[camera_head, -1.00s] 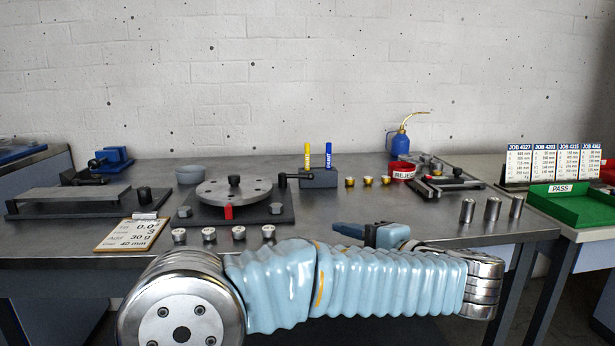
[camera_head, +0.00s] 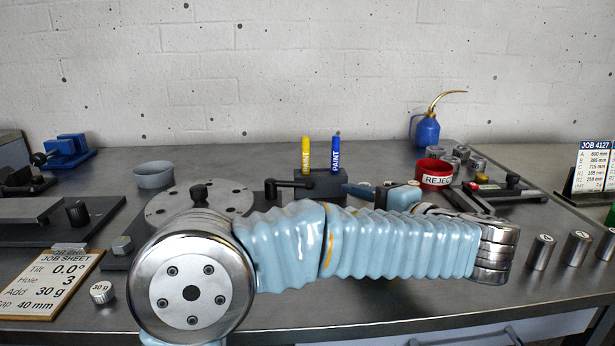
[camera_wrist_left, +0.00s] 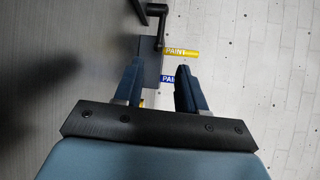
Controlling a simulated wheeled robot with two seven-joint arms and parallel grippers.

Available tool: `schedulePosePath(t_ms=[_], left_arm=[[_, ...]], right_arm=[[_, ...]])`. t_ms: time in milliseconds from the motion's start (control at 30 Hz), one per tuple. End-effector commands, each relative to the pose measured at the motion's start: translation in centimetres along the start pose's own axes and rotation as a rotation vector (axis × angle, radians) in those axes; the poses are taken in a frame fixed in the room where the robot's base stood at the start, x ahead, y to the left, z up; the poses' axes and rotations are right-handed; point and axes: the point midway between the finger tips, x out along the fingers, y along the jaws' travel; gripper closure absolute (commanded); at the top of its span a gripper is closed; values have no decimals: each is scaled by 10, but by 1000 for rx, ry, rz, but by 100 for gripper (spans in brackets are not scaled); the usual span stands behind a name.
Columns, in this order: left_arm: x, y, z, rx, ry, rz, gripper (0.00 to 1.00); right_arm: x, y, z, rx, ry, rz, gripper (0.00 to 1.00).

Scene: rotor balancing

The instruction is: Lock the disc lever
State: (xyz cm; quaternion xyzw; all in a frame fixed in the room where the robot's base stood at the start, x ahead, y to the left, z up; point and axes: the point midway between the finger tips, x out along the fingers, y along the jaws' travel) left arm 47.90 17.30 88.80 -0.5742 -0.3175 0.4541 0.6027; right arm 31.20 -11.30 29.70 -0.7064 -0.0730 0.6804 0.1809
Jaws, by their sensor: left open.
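The round grey disc (camera_head: 170,208) lies on its black base at centre left, with a dark knob on top; my arm covers its front part. The black disc lever (camera_head: 290,184) stands at the disc's right side, its handle reaching right toward the marker block. In the left wrist view the lever (camera_wrist_left: 158,14) shows at the top, beyond the fingers. My left gripper (camera_head: 348,191) is open and empty, pointing left, to the right of the lever and apart from it. Its two blue fingers (camera_wrist_left: 158,72) are spread in the wrist view. My right gripper is not in view.
A grey block (camera_head: 318,182) holding a yellow marker (camera_head: 306,155) and a blue marker (camera_head: 336,154) stands close behind the gripper. A red reject bowl (camera_head: 434,174) and a blue oil can (camera_head: 427,131) are at right. A job sheet (camera_head: 45,280) lies front left.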

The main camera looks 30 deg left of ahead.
Motion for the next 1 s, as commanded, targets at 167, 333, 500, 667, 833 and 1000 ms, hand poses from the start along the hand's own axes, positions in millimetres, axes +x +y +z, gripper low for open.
schedulePosePath(t_ms=[167,333,500,667,833,1000], left_arm=[[15,1,0,0,-4,1,60],[48,0,1,0,-6,1,60],[88,0,2,0,-5,1,60],[118,0,1,0,-3,1,60],[134,0,0,0,-2,0,60],[138,0,0,0,0,0,60]], right_arm=[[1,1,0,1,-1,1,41],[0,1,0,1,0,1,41],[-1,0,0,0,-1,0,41],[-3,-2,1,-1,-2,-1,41],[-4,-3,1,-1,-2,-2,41],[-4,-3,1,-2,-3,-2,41]])
